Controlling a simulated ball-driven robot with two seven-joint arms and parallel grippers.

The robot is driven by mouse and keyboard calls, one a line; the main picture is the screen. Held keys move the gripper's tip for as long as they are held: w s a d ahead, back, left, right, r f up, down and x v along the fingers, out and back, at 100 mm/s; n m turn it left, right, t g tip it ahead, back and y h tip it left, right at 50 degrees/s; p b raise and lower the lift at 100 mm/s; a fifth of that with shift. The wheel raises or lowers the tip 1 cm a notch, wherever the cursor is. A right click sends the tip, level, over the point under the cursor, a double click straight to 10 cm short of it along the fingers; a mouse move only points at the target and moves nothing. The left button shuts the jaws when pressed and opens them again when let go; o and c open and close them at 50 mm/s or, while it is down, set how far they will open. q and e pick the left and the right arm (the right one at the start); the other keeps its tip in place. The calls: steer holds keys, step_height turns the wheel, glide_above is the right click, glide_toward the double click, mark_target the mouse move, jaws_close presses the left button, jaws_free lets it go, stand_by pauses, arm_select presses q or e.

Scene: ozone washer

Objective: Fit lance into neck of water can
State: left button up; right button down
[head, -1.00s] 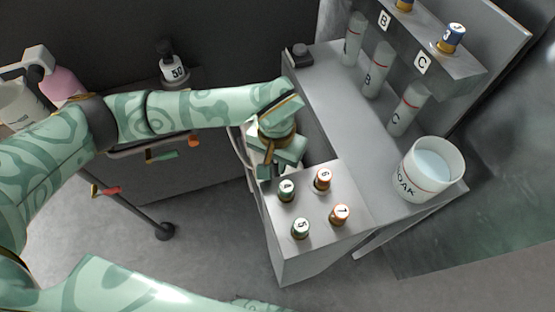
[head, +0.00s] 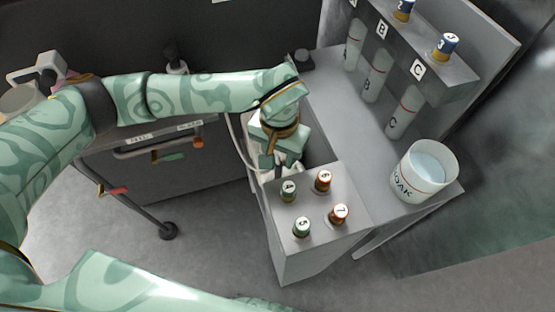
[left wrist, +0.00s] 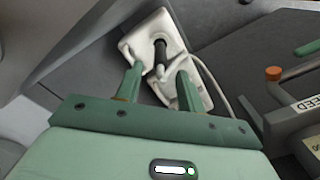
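A white can (left wrist: 172,28) with a dark round piece (left wrist: 160,50) in its top sits in a grey recess in the left wrist view. I cannot tell whether the dark piece is the neck or the lance. A white hose (left wrist: 215,85) runs beside the can; in the head view a pale hose (head: 238,145) shows left of my gripper. My left gripper (left wrist: 159,72) has its fingers apart over the can, with a white part of it visible between them. In the head view the left gripper (head: 279,163) hangs in the cabinet opening and hides most of the can. My right gripper is out of view.
Numbered knobs, such as knob 5 (head: 301,228), stand on the cabinet top (head: 270,208) just in front of my left gripper. A SOAK beaker (head: 423,172) and lettered tubes (head: 376,78) stand to the right. A cart handle (head: 165,143) is at left.

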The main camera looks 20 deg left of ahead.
arm_select(q)
step_height(320, 180, up, 8)
steer(key=p, duration=0.2)
steer(key=shift+p, duration=0.3)
steer(key=shift+r, duration=0.15)
